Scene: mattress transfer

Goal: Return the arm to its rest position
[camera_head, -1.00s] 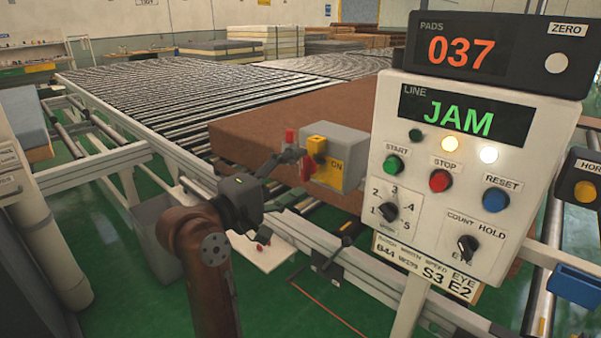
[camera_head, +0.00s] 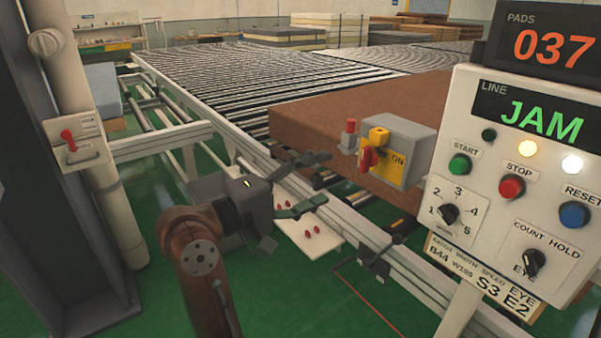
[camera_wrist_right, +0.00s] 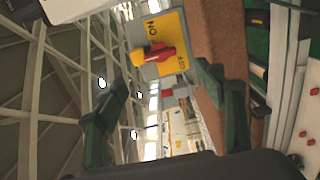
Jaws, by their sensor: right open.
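My right gripper (camera_head: 305,182) is open and empty, with its two fingers spread apart, in the head view. It stands left of and apart from the grey switch box (camera_head: 407,140) with its yellow plate and red rotary handle (camera_head: 368,160), which reads ON. In the right wrist view the open fingers (camera_wrist_right: 155,110) show, with the red handle (camera_wrist_right: 158,53) and its yellow plate beyond them. My right arm comes up from the bottom of the head view. My left gripper is not in view.
The control panel (camera_head: 480,235) at right reads LINE JAM, with PADS 037 above. A brown mattress (camera_head: 330,110) lies on the roller conveyor (camera_head: 225,85) behind the switch box. A pillar (camera_head: 85,150) with a red lever stands at left. Green floor (camera_head: 150,215) lies open between pillar and conveyor.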

